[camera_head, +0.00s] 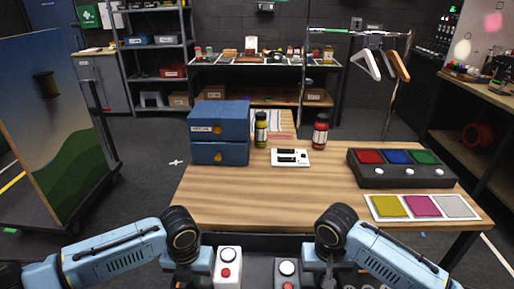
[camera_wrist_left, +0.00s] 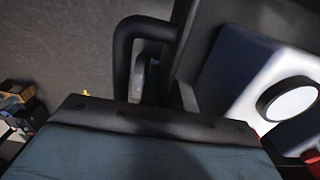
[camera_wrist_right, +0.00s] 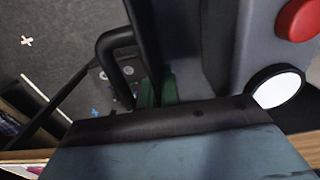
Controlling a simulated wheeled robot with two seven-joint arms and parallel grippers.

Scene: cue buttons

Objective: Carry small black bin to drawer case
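The blue drawer case (camera_head: 219,132) stands at the back left of the wooden table, with two stacked drawers that look shut. I cannot make out a small black bin in any view. My left gripper (camera_head: 190,272) hangs at the bottom of the head view, in front of the table's near edge. My right gripper (camera_head: 324,272) hangs likewise, further right. Both are apart from the drawer case.
A white button box (camera_head: 228,266) and a dark one (camera_head: 287,272) sit between my grippers. The table holds two jars (camera_head: 261,130) (camera_head: 320,131), a white panel (camera_head: 290,158), a dark console (camera_head: 402,172) and a color-square card (camera_head: 424,207). The table's front left is clear.

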